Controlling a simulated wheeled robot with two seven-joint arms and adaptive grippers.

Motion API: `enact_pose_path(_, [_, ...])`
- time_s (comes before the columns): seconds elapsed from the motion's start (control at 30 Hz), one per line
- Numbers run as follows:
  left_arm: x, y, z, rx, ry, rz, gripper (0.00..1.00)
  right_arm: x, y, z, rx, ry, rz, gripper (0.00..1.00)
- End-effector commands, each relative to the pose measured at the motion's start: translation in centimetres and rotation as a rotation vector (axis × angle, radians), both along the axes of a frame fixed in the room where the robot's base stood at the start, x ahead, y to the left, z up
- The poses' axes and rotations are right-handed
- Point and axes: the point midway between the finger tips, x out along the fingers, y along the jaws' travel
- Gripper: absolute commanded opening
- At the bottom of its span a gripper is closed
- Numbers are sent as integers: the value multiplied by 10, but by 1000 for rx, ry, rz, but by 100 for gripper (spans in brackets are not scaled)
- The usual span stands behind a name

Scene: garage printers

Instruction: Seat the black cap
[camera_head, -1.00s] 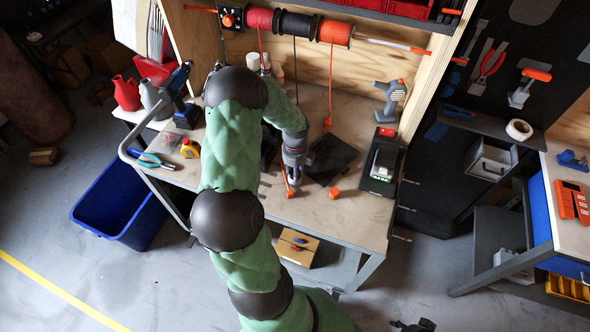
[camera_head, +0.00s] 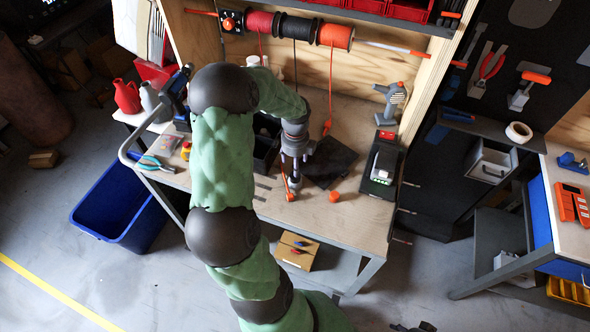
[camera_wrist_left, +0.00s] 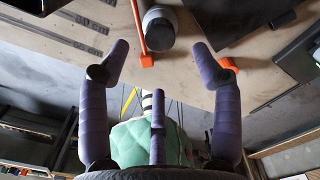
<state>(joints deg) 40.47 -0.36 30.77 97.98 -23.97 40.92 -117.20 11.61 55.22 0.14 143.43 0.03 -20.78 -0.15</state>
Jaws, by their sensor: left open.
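My left gripper (camera_head: 291,181) is above the front part of the workbench, pointing down. In the left wrist view its purple fingers (camera_wrist_left: 160,75) are spread wide with nothing gripped. A light grey cylinder with a dark rounded end (camera_wrist_left: 159,27) stands beyond the fingertips, apart from them. I cannot tell whether that dark end is the black cap, and I cannot single out the cap in the head view. An orange strip (camera_wrist_left: 138,28) lies beside the cylinder. My right gripper cannot be made out.
A dark flat pad (camera_head: 330,163) and a small orange piece (camera_head: 335,197) lie right of the gripper. A black device (camera_head: 382,165) stands further right. A black bin (camera_head: 266,145) is partly hidden by my arm. A blue tub (camera_head: 118,205) stands on the floor at left.

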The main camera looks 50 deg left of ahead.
Motion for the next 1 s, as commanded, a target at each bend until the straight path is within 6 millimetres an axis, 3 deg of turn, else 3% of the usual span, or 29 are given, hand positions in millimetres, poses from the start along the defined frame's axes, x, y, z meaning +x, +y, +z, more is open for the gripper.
enact_pose_path(0.1, [0,0,22,2,-2,-1,65,0,0,0,0,0,0,42])
enact_pose_path(0.33, [0,0,46,0,0,0,65,0,0,0,0,0,0,42])
enact_pose_path(1.0, [0,-1,50,-1,1,0,65,0,0,0,0,0,0,42])
